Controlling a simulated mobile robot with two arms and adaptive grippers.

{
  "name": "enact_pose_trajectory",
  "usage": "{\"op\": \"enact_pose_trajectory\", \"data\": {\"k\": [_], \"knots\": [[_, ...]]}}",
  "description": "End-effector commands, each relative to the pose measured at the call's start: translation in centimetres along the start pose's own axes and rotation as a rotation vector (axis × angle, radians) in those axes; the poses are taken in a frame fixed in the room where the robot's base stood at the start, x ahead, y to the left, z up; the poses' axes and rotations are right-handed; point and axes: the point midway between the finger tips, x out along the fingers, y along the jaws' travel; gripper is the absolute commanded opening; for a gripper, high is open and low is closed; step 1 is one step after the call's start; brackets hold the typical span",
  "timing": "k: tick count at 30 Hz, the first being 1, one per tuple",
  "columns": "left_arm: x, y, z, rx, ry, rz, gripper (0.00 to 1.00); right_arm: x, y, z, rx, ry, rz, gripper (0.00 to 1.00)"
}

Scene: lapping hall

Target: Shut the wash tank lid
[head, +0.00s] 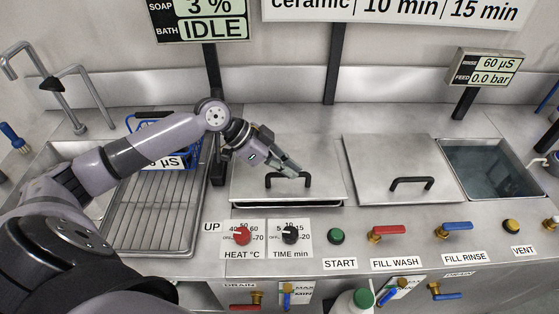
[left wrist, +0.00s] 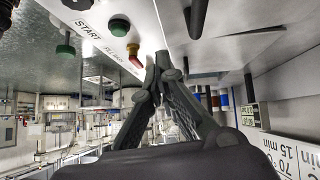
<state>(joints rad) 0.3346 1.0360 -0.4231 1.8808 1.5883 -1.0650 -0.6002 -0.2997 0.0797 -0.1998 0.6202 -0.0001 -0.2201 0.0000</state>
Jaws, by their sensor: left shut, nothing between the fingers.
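The wash tank lid (head: 322,188) looks like the left steel lid on the counter in the head view. It lies nearly flat over its tank, and a dark line shows under its front edge; I cannot tell if it is fully seated. Its black bar handle (head: 272,181) is near the front edge. My left gripper (head: 291,171) is shut and empty, with its fingertips over the lid right by the handle. Contact with the lid or handle is unclear. The closed fingers also show in the left wrist view (left wrist: 163,62). My right gripper is not in view.
A second steel lid (head: 375,160) with a black handle lies to the right, beside an open tank (head: 490,170) with dark liquid. A wire drain rack (head: 150,215) and blue basket (head: 192,150) are left. Knobs, a green START button (head: 336,236) and valves line the front.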

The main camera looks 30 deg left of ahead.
Motion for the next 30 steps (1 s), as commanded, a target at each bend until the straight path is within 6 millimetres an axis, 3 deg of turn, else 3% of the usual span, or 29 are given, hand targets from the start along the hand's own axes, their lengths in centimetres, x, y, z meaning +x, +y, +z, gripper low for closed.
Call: {"op": "enact_pose_trajectory", "data": {"k": [7,12,30], "knots": [[5.2,0.1,-0.3,-0.001,0.003,0.002,0.0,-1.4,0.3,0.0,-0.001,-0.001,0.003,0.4],[6.8,0.0,1.9,-0.002,-0.001,0.0,0.0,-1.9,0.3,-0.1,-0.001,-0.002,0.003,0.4],[8.0,-0.1,3.1,0.0,0.0,-0.002,0.0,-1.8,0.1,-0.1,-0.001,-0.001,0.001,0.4]]}}
